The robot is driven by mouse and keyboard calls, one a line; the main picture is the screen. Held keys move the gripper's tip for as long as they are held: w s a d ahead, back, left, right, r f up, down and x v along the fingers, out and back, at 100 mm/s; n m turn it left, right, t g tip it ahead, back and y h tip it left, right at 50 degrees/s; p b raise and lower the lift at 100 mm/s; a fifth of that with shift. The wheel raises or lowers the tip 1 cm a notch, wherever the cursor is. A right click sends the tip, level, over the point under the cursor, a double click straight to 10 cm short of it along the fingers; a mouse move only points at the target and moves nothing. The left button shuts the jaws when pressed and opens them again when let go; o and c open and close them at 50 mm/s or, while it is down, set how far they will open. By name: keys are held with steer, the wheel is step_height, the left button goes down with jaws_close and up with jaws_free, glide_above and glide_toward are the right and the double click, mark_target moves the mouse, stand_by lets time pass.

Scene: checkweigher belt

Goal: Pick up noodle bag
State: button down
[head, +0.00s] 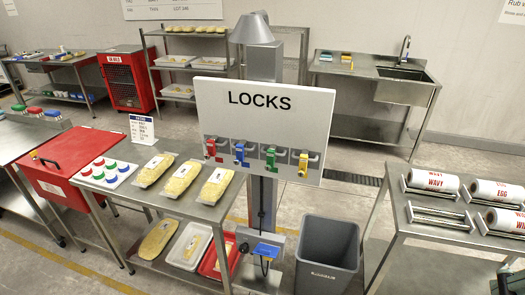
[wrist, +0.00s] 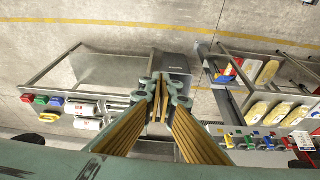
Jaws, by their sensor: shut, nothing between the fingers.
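Three noodle bags, clear with yellow contents, lie side by side on the steel table at left in the head view: a left one (head: 153,170), a middle one (head: 181,179) and a right one (head: 215,186). More bags lie on the shelf below, one bare (head: 158,238) and others in trays. In the wrist view several noodle bags (wrist: 267,72) show at the right, well away from my gripper (wrist: 160,82). My gripper is shut and empty, its fingertips together in front of a grey bin. It does not show in the head view.
A white LOCKS board (head: 262,150) with coloured padlocks stands right of the bags. A tray of coloured caps (head: 104,182) and a small sign (head: 142,130) share their table. A grey bin (head: 328,250) stands on the floor. A table with film rolls (head: 433,181) is at right.

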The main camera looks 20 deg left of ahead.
steer(key=c, duration=3.4)
jaws_free()
steer(key=o, duration=2.2)
steer(key=shift+c, duration=0.2)
steer(key=shift+a, duration=0.1)
